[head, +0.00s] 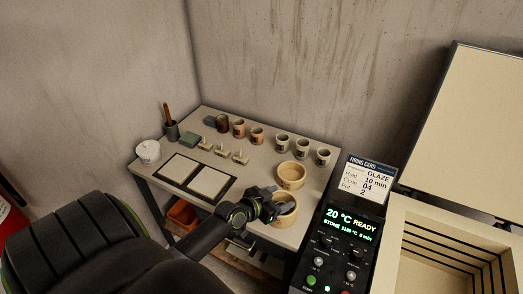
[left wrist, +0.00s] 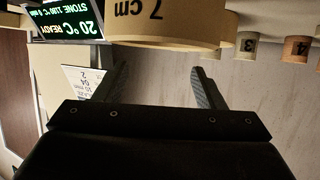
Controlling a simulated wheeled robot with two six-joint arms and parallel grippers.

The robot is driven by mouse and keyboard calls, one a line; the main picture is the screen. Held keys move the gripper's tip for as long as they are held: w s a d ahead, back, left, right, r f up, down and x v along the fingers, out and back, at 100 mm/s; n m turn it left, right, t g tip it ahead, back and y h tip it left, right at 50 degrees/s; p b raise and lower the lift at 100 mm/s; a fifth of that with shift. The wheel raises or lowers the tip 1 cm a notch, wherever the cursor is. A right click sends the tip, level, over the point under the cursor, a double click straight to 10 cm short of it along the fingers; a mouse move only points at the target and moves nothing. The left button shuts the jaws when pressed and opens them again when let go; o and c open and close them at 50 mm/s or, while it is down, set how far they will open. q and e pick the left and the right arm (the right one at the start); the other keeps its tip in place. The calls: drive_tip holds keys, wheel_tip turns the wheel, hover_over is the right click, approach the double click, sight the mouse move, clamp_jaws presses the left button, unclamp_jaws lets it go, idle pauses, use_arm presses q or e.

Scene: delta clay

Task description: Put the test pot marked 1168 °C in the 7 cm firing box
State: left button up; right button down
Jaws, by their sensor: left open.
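The firing box marked 7 cm (left wrist: 180,22) shows upside down at the top of the left wrist view, just beyond my fingertips. In the head view two round pale boxes stand on the table's right part, a far one (head: 291,176) and a near one (head: 287,217); their marks are not readable there. My left gripper (head: 272,203) is open and empty beside the near box and partly covers it; its fingers also show in the left wrist view (left wrist: 160,75). Brown pots (head: 239,128) and greyer pots (head: 302,147) stand along the back; no 1168 °C mark is legible. My right gripper is out of view.
The kiln control panel (head: 338,243) and firing card (head: 369,178) stand close right of the table, with the open kiln (head: 410,225) beyond. Two framed white tiles (head: 211,181), small stands (head: 222,150), a white tub (head: 148,151) and a tool cup (head: 171,131) occupy the left.

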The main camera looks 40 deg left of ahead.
use_arm(q)
drive_tip(key=v, duration=0.8)
drive_tip(key=shift+s+r, duration=0.25)
drive_tip(key=shift+s, duration=0.05)
drive_tip(key=shift+a, duration=0.1)
